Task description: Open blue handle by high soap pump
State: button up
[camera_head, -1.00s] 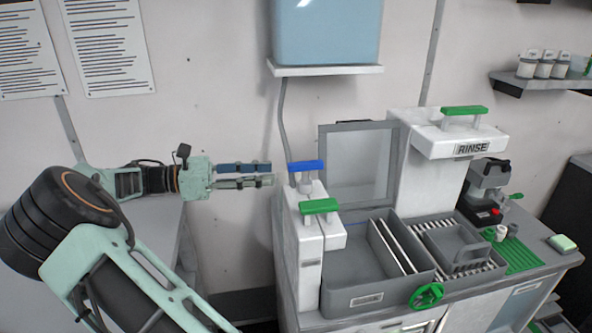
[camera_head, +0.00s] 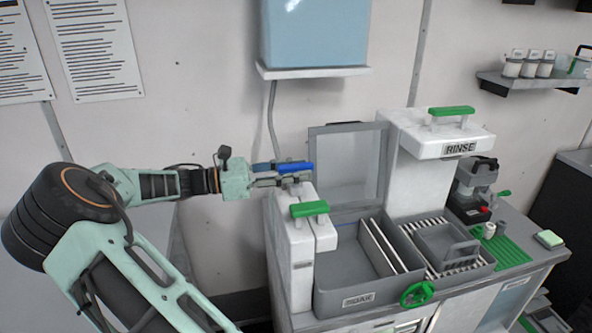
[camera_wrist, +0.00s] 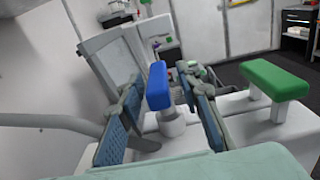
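The blue handle (camera_head: 294,168) sits on a short post on top of the white soap housing (camera_head: 301,243), at its back left. In the wrist view the blue handle (camera_wrist: 157,86) stands between the two blue-padded fingers of my gripper (camera_wrist: 165,100), with a gap on each side. The fingers are open, one on each side of the handle. In the head view my gripper (camera_head: 278,174) reaches the handle from the left. A green handle (camera_head: 309,209) is just in front of it, and it shows at the right in the wrist view (camera_wrist: 274,80).
A grey sink (camera_head: 345,283) with a raised lid (camera_head: 346,167) is right of the housing. A RINSE unit (camera_head: 440,140) with a green handle stands behind. A blue tank (camera_head: 314,35) hangs above on a white shelf. A green valve wheel (camera_head: 417,293) is at the front.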

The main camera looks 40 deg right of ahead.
grip_shut()
jog(key=shift+n+t+p, duration=0.3)
jog(key=shift+t+p, duration=0.1)
jog(key=shift+t, duration=0.1)
jog(key=shift+s+r+n+t+h+p, duration=0.1)
jog(key=shift+r+n+t+h+p, duration=0.05)
jog(key=shift+n+t+h+p, duration=0.55)
jog(key=n+t+p, duration=0.1)
jog(key=n+t, duration=0.1)
jog(key=t, duration=0.1)
jog(key=shift+t+h+p, duration=0.3)
jog(key=shift+t+p, duration=0.05)
jog(key=shift+t, duration=0.05)
jog(key=n+t, duration=0.2)
jog(key=t, duration=0.1)
jog(key=n+t, duration=0.1)
jog(key=t, duration=0.1)
jog(key=shift+f, duration=0.3)
jog(key=shift+n+t, duration=0.7)
jog(key=shift+t, duration=0.1)
jog(key=shift+r+n+t, duration=0.15)
jog(key=shift+n+t, duration=0.25)
jog(key=shift+t, duration=0.2)
